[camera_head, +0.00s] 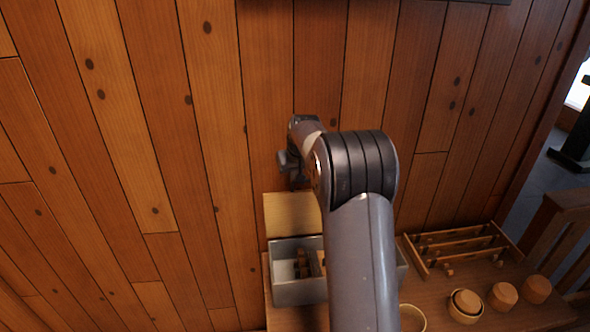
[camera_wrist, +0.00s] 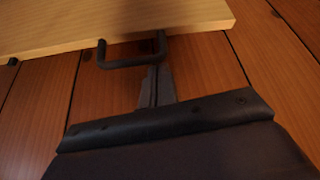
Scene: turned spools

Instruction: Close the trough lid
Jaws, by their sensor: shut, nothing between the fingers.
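The trough (camera_head: 299,292) is a grey open-topped box on the wooden table, with small brown pieces inside. Its lid (camera_head: 288,214) is a pale wooden board standing raised at the trough's back edge, so the trough is open. In the wrist view the lid (camera_wrist: 60,27) fills the top, with a dark bracket-shaped handle (camera_wrist: 130,63) on its edge. My gripper (camera_wrist: 157,70) is shut and empty. Its tips overlap the right end of the handle in that view; I cannot tell whether they touch. In the head view my gripper (camera_head: 291,167) is above the lid, partly hidden by my arm.
A wooden rack with pegs (camera_head: 465,247) lies right of the trough. Several round wooden pieces (camera_head: 501,296) stand in front of it, one in a pale ring-like holder. A plank wall (camera_head: 200,120) rises behind. My arm hides part of the trough and table.

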